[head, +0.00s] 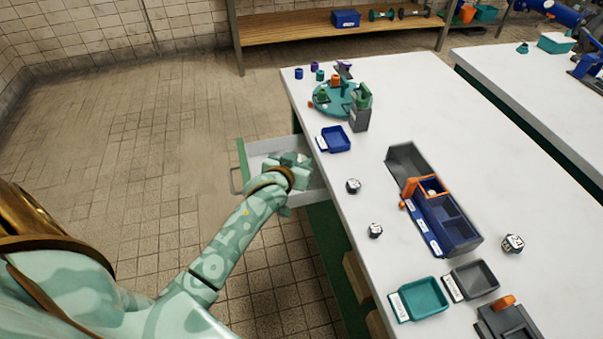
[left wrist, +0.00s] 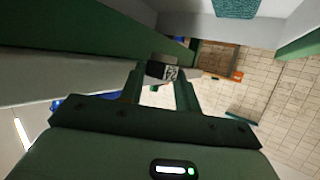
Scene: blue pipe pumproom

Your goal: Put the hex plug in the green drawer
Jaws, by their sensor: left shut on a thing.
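The green drawer (head: 241,160) is pulled out from the left side of the white table, with a green front, a grey handle and pale walls. My left gripper (head: 288,164) is over the drawer, near the table edge, and hides part of its inside. In the left wrist view its fingers (left wrist: 160,88) are shut on a small dark block with a white marked face, which looks like the hex plug (left wrist: 162,71). In the head view the held plug is hidden by the hand. My right gripper is not in view.
Similar dark pieces with white faces (head: 353,186) (head: 375,231) (head: 513,243) lie on the table. A blue tray (head: 336,139), a turntable (head: 331,101), a blue divided bin (head: 436,219) and a teal tray (head: 419,299) also stand there. The floor left of the drawer is clear.

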